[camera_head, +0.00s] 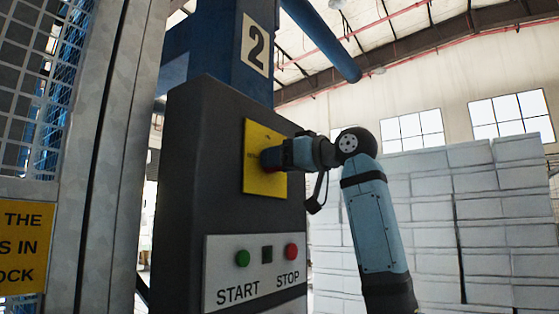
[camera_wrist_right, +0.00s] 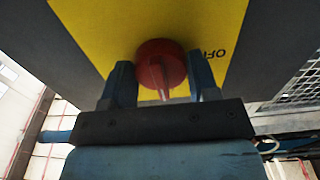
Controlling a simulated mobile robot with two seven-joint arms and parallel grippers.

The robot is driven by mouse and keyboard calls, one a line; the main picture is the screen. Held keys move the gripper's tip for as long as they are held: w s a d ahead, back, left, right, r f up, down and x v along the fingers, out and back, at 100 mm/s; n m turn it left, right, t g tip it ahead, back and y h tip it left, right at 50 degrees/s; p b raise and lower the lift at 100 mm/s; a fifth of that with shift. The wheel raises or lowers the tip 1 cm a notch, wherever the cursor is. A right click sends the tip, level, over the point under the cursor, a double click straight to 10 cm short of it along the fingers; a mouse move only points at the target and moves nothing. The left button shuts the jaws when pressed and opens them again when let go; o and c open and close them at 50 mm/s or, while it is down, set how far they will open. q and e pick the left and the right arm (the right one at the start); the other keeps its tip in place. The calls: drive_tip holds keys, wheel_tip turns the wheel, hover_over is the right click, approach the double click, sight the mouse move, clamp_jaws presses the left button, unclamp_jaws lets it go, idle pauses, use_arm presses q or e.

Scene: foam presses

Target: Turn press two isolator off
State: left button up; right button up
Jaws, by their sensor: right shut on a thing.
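The isolator of press two is a red rotary knob (camera_wrist_right: 160,60) on a yellow plate (camera_head: 262,187), set in a dark control box under a "2" sign (camera_head: 256,46). In the right wrist view its raised grip bar points down toward my gripper's palm. The word OFF (camera_wrist_right: 215,53) appears upside down to the right of the knob. My right gripper (camera_head: 268,158) is at the plate, its fingers on both sides of the knob and shut on it. In the head view the gripper mostly hides the knob. My left gripper is not in view.
Below the plate is a panel (camera_head: 225,290) with a green START button (camera_head: 243,258) and a red STOP button (camera_head: 291,251). A mesh guard (camera_head: 30,100) and a post stand at the left. Stacked white boxes (camera_head: 480,220) fill the right background.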

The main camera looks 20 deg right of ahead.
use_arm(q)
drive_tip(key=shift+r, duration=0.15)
use_arm(e)
drive_tip(key=n+p, duration=0.3)
drive_tip(key=p, duration=0.1)
drive_tip(key=shift+d+r+n, duration=0.1)
drive_tip(key=shift+r+n, duration=0.15)
drive_tip(key=shift+n, duration=0.15)
drive_tip(key=n+p, duration=0.6)
drive_tip(key=shift+w+p, duration=0.1)
drive_tip(key=shift+p, duration=0.2)
drive_tip(key=n+p, duration=0.5)
drive_tip(key=shift+p, duration=0.3)
drive_tip(key=shift+n+p, duration=0.85)
drive_tip(key=shift+n, duration=0.25)
use_arm(q)
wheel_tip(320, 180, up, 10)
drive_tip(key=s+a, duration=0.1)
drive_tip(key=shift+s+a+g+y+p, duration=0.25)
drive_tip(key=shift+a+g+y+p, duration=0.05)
drive_tip(key=shift+p, duration=0.1)
use_arm(e)
drive_tip(key=shift+f+n, duration=0.15)
drive_tip(key=shift+n, duration=0.35)
